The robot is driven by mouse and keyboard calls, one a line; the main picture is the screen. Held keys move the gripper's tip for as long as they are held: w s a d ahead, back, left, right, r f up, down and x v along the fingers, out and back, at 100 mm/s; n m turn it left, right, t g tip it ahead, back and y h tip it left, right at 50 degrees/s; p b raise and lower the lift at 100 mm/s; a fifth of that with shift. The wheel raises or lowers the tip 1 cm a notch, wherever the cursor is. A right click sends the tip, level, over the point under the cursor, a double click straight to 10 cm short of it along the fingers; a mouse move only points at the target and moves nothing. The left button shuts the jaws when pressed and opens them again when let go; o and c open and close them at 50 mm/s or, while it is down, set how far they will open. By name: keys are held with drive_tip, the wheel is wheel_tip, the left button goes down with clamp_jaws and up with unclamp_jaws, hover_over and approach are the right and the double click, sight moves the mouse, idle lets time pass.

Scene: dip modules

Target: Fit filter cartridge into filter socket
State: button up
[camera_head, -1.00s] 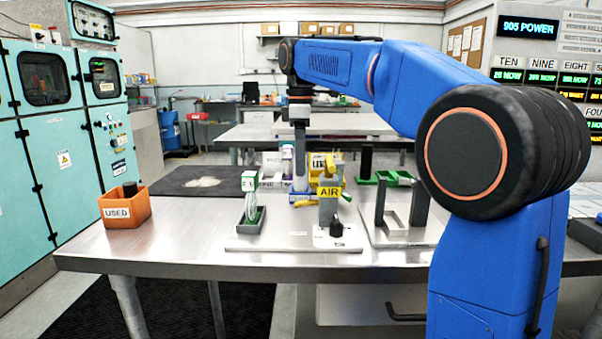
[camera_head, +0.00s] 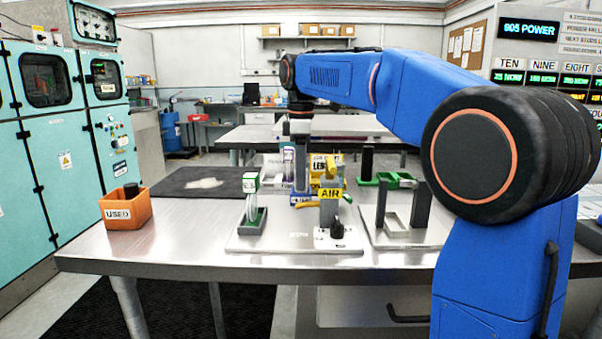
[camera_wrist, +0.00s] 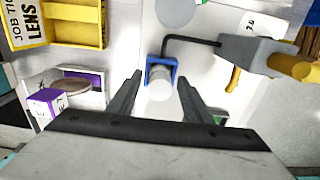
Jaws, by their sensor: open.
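My gripper (camera_wrist: 161,78) is open, seen from the wrist with a dark finger on each side. A pale grey-white cylinder (camera_wrist: 160,90) in a blue square holder (camera_wrist: 150,66) shows between the fingers. It may be the filter cartridge, but I cannot tell for certain, nor whether the fingers touch it. In the head view my gripper (camera_head: 301,180) points down behind the AIR block, above a blue part (camera_head: 300,200). I cannot clearly identify the filter socket.
The grey block with the yellow AIR label (camera_head: 330,194) stands in front of my gripper. An orange USED bin (camera_head: 128,212) is at far left.

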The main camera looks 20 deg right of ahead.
drive_tip(key=shift+r, duration=0.15)
wheel_tip(320, 180, up, 12)
idle(0.5)
drive_tip(key=shift+a, duration=0.1)
